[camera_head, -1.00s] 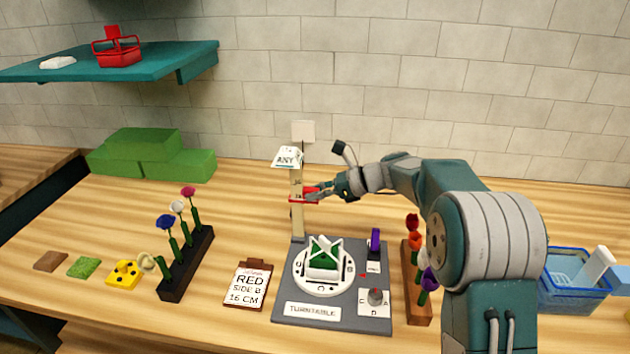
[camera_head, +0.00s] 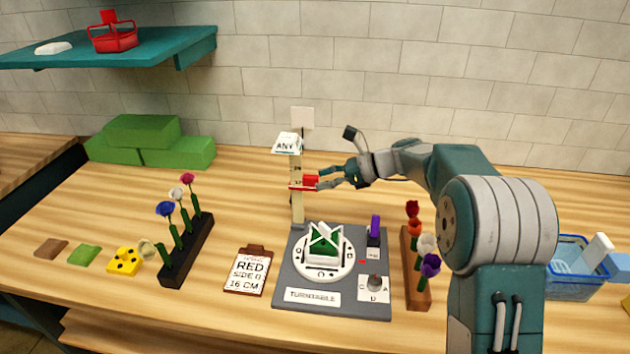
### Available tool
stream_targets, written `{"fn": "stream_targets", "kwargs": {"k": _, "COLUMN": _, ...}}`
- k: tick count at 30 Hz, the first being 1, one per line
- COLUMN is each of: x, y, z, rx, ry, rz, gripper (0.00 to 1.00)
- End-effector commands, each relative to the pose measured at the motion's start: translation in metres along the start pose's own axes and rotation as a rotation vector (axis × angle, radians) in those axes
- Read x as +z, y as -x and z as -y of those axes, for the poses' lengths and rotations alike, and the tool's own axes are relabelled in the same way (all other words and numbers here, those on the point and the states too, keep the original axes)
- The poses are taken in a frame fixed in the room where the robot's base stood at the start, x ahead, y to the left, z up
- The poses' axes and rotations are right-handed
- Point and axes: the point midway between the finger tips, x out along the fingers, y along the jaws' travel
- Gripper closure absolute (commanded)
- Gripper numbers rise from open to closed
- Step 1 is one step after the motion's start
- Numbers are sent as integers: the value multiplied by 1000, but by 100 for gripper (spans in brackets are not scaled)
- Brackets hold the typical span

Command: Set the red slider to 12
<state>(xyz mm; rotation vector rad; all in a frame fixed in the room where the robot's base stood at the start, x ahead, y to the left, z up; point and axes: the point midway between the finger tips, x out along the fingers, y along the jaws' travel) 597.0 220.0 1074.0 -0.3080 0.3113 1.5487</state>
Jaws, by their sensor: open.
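The red slider (camera_head: 305,183) sits on an upright pale post (camera_head: 297,208) at the back of the grey turntable base. The post's scale marks are too small to read, so I cannot tell the slider's value. A white card marked "ANY" (camera_head: 287,145) is at the top of the post. My gripper (camera_head: 326,180) is open, just right of the slider, its fingers level with the slider's red block. I cannot tell whether a finger touches it.
The turntable (camera_head: 323,252) holds a green and white piece in front of the post. Flower racks stand left (camera_head: 187,250) and right (camera_head: 414,280). A clipboard (camera_head: 247,270) reads "RED SIDE B 16 CM". A blue basket (camera_head: 570,285) is far right.

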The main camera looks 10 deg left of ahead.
Motion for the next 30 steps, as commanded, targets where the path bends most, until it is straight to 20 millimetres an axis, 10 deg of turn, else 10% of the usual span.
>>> {"fn": "stream_targets", "kwargs": {"k": 12, "x": -1, "y": 81, "z": 2, "rx": -2, "ry": -1, "rz": -2, "gripper": 40}}
{"fn": "stream_targets", "kwargs": {"k": 30, "x": 7, "y": 97, "z": -13, "rx": -5, "ry": 60, "rz": -53, "gripper": 40}}
